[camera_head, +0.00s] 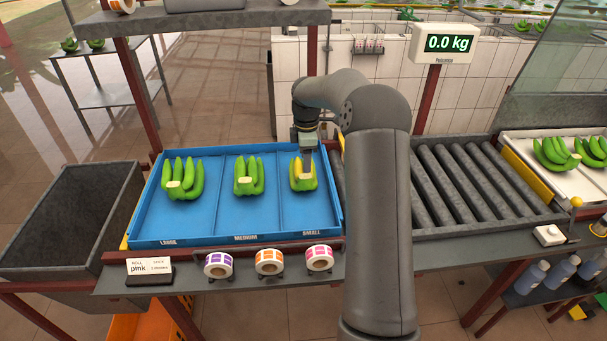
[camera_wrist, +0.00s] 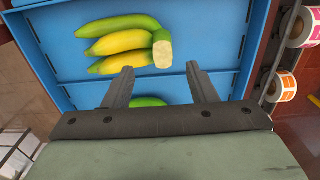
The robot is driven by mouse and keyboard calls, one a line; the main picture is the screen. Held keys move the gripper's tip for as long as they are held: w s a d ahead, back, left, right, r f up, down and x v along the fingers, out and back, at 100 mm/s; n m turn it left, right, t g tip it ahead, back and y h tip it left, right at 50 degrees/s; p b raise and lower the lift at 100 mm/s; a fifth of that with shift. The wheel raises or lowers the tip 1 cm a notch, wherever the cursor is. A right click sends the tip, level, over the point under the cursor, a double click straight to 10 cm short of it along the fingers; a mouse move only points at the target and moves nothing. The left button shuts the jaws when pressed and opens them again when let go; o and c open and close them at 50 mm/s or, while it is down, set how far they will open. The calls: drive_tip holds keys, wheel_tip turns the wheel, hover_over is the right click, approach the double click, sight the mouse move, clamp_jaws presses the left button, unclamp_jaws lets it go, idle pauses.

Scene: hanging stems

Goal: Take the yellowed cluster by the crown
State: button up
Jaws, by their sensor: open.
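The yellowed cluster (camera_head: 297,170) lies in the SMALL compartment at the right of the blue tray (camera_head: 216,221), with its cut crown (camera_head: 304,177) toward the tray's front. In the wrist view the cluster (camera_wrist: 118,43) has yellow and green fingers, and its pale crown (camera_wrist: 163,54) points right. My gripper (camera_head: 307,158) is over this cluster, pointing down. In the wrist view my gripper (camera_wrist: 158,72) is open, with its two fingertips apart and nothing between them. The crown appears just beyond the tips. Whether the tips touch the cluster cannot be told.
Green clusters lie in the MEDIUM (camera_head: 248,177) and LARGE (camera_head: 183,180) compartments. Low dividers part the tray. A dark empty bin (camera_head: 75,215) stands left, a roller conveyor (camera_head: 475,185) right. Label rolls (camera_head: 269,261) line the front. The scale display (camera_head: 444,43) reads 0.0 kg.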

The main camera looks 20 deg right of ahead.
sight(305, 176)
drive_tip(key=shift+s+a+f+p, duration=0.1)
drive_tip(key=shift+f+p, duration=0.45)
drive_tip(key=shift+f, duration=0.95)
drive_tip(key=shift+s+a+f+p, duration=0.1)
drive_tip(key=shift+f+p, duration=0.4)
drive_tip(key=shift+f, duration=0.95)
clamp_jaws()
drive_tip(key=shift+w+r, duration=0.1)
